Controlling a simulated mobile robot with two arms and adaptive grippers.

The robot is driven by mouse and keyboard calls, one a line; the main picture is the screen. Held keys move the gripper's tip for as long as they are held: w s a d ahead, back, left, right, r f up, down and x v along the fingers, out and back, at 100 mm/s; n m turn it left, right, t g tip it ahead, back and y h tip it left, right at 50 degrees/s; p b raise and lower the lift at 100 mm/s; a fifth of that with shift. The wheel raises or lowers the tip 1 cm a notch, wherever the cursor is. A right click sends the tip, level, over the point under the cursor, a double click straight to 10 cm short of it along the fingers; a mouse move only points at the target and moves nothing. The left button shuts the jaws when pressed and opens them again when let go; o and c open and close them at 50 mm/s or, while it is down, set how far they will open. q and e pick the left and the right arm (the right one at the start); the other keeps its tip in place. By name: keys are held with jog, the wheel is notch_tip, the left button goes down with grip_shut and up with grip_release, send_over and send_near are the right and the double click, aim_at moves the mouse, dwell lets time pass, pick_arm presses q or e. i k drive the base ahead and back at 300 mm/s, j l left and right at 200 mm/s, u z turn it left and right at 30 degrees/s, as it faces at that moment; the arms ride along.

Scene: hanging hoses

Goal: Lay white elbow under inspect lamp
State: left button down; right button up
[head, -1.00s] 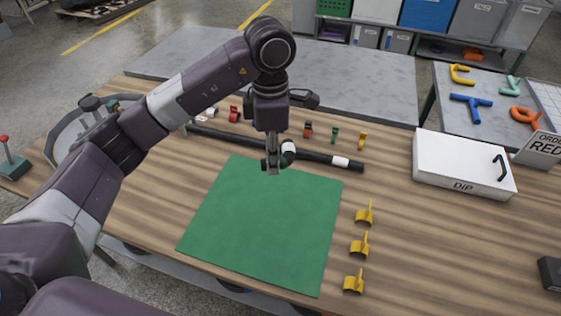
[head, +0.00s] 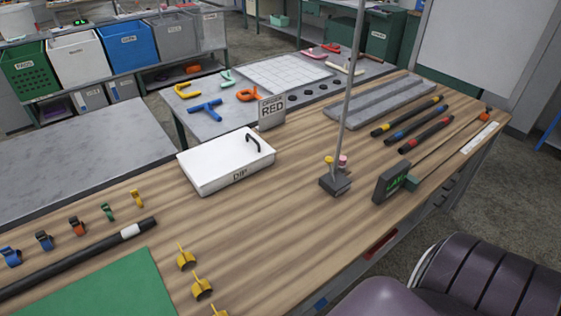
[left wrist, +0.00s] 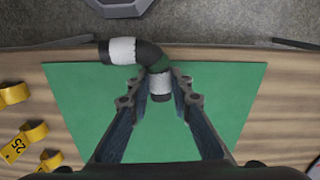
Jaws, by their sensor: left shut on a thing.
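The white elbow (left wrist: 137,52) is a curved black hose piece with white bands near its ends. It shows in the left wrist view. My left gripper (left wrist: 160,82) is shut on its lower banded end, over the green mat (left wrist: 75,90). The rest of the elbow bends off to the left beyond the fingertips. In the head view a thin upright pole (head: 350,100) stands on a dark square base (head: 335,185) on the bench. Its top is cut off, so I cannot see a lamp head. My left gripper is outside the head view, and my right gripper is in neither current view.
A white DIP box (head: 225,165) stands left of the pole, with an ORDER RED sign (head: 271,112) behind. A small dark display (head: 392,181) stands right of the pole base. Yellow clips (head: 186,258) line the mat. Bare wood lies between box, clips and pole.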

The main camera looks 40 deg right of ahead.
aim_at(292, 248)
jog(key=l+u, duration=0.1)
jog(key=l, duration=0.45)
jog(key=l+u, duration=0.1)
jog(key=l, duration=0.4)
jog(key=k+l+u, duration=0.1)
jog(key=l, duration=0.4)
jog(key=k+l+u, duration=0.1)
jog(key=l, duration=0.45)
jog(key=k+l+u, duration=0.1)
jog(key=l, duration=0.4)
jog(key=k+l+u, duration=0.1)
jog(key=l, duration=0.4)
